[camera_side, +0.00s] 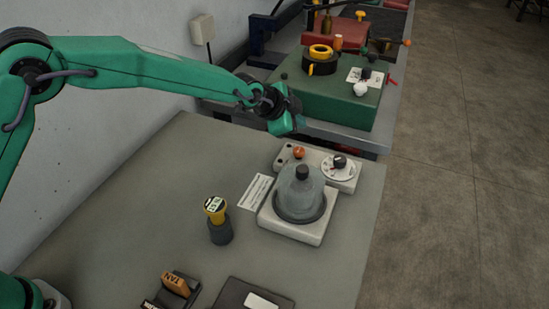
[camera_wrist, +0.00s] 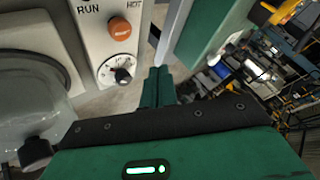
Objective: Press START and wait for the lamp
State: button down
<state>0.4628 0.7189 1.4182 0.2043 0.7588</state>
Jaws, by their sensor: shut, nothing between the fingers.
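A pale control panel (camera_side: 318,168) stands behind a grey dome on a white base. It carries an orange round cap (camera_side: 298,152) and a white dial with a dark knob (camera_side: 340,162). In the wrist view the panel shows RUN and HOT lettering, the orange cap (camera_wrist: 121,30) and the dial (camera_wrist: 110,70). No START lettering is readable, and I cannot tell whether the cap is a button or a lamp. My gripper (camera_side: 296,128) is shut and empty, apart from the panel. Its fingers (camera_wrist: 158,85) show right of the dial in the wrist view.
The grey dome (camera_side: 299,196) with a black top knob stands in front of the panel. A yellow-topped dark cylinder (camera_side: 219,225) stands left of it, near a printed card (camera_side: 257,191). A green box (camera_side: 330,95) stands on the bench behind. The table's left area is clear.

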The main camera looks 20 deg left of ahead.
aim_at(295, 151)
jog(key=shift+f, duration=2.95)
jog(key=shift+f, duration=1.1)
dwell(1.2)
jog(key=shift+r, duration=1.15)
jog(key=shift+r, duration=0.1)
jog(key=shift+r, duration=2.4)
jog(key=shift+a, duration=0.1)
